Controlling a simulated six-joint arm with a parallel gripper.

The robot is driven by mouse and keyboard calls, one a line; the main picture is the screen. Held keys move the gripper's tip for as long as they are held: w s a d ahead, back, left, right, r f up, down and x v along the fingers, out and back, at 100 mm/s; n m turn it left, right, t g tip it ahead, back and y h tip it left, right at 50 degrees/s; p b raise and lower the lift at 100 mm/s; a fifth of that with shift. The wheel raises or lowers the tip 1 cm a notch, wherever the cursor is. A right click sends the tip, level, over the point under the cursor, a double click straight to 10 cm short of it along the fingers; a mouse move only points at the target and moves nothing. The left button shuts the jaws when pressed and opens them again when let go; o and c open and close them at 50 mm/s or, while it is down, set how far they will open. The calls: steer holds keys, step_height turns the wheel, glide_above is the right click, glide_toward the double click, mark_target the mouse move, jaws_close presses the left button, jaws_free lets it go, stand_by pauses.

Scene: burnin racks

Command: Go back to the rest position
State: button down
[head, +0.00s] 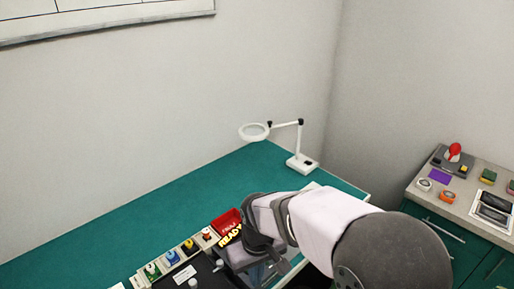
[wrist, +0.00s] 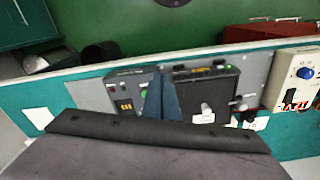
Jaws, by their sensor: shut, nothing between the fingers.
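My gripper (wrist: 161,97) shows in the wrist view as narrow dark blue fingers close together, with nothing between them. The fingers overlap the gap between two dark instrument boxes; I cannot tell how far above them they are. In the head view my arm reaches in from the lower right over the front of the green bench (head: 150,219), and its end is largely hidden by its own links.
Near my wrist are a red bin (head: 224,221) and a yellow READY sign (head: 230,236). A row of modules with coloured knobs (head: 172,257) lies left. A white magnifier lamp (head: 301,162) stands behind. A side counter (head: 470,200) holds small items. The bench's back left is clear.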

steer(key=s+d+f+m, duration=0.1)
steer(key=s+d+m, duration=0.1)
steer(key=s+d, duration=0.3)
steer(key=s+d+f+m, duration=0.1)
steer(key=s+d+m, duration=0.2)
steer(key=s+d, duration=0.3)
steer(key=d, duration=0.5)
steer(key=shift+d+f+m+g+b, duration=0.2)
steer(key=shift+d+m+g+b, duration=0.1)
steer(key=shift+d, duration=0.1)
stand_by(0.7)
